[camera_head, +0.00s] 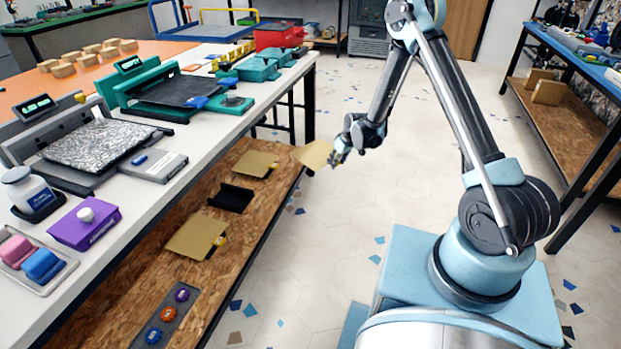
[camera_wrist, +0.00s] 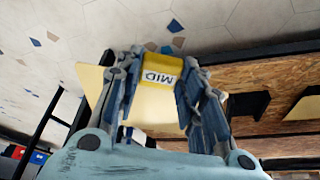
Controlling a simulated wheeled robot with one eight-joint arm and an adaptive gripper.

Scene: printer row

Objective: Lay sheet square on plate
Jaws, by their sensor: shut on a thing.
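The sheet (camera_head: 312,154) is a thin tan square, held out in the air just past the right edge of the lower shelf. My gripper (camera_head: 337,154) is shut on it. In the wrist view the sheet (camera_wrist: 150,108) lies behind the fingers of my gripper (camera_wrist: 158,85), with its yellow tab (camera_wrist: 163,70) between them; the tab reads MID upside down. Two printers stand on the table: the near grey one carries a speckled plate (camera_head: 100,145), the teal one behind it a black plate (camera_head: 187,90). Which plate is meant cannot be told.
Two tan sheets with yellow tabs, one near (camera_head: 195,236) and one farther (camera_head: 256,163), lie on the lower shelf beside a black holder (camera_head: 232,198). A purple block (camera_head: 85,224) stands at the table's near edge. The floor (camera_head: 330,230) beside the table is clear.

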